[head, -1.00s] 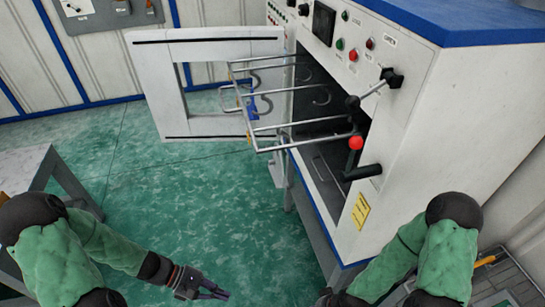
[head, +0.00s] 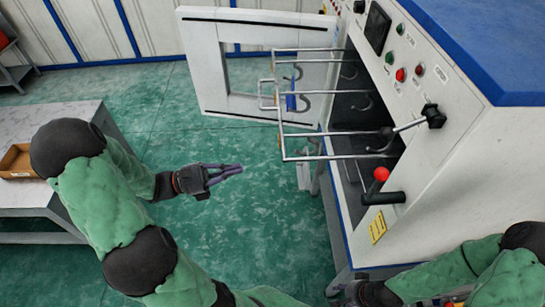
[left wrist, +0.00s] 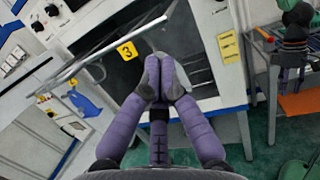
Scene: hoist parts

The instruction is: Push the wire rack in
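The wire rack (head: 325,134) is made of grey metal rods with hooks hanging under it. It sticks out to the left from the dark opening of the white machine (head: 450,130). In the left wrist view its rods (left wrist: 110,45) cross the upper left. My left gripper (head: 238,169) is left of and nearer than the rack's outer end, apart from it. In the left wrist view its purple fingertips (left wrist: 165,78) are together with nothing seen between them. My right gripper (head: 347,292) is low at the bottom, partly hidden by its arm, below the machine's front edge.
The white machine door (head: 215,65) stands open behind the rack. A red-knobbed lever (head: 381,174) and a black handle (head: 383,198) stick out by the opening. A table (head: 75,200) with a brown box (head: 17,162) is at left. Green floor between is clear.

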